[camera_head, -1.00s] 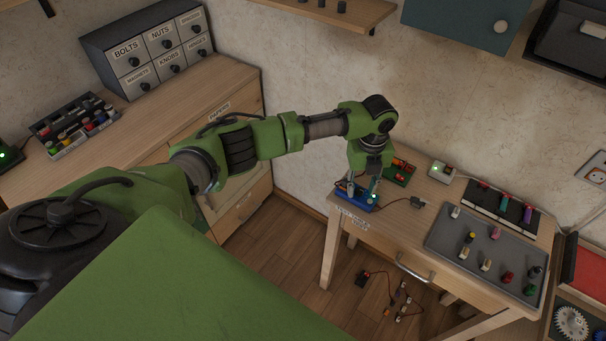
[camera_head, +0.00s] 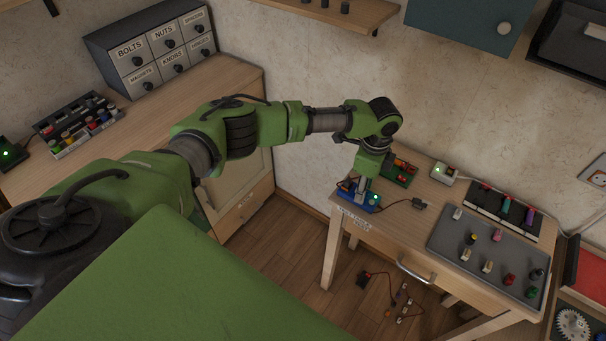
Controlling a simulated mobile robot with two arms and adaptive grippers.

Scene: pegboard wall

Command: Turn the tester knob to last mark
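The tester appears to be the small blue device (camera_head: 372,206) at the near left corner of the wooden table, with a lit green-white spot on it. My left arm reaches in from the left, and my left gripper (camera_head: 360,188) points down over the device. Its fingers are low on the device and appear close together, but they are too small to tell whether they are shut on anything. The knob and its marks cannot be made out behind the gripper. My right gripper is not in view.
A grey tray (camera_head: 445,243) with several small coloured pieces fills the table's right side. A drawer handle (camera_head: 415,271) is at the front.

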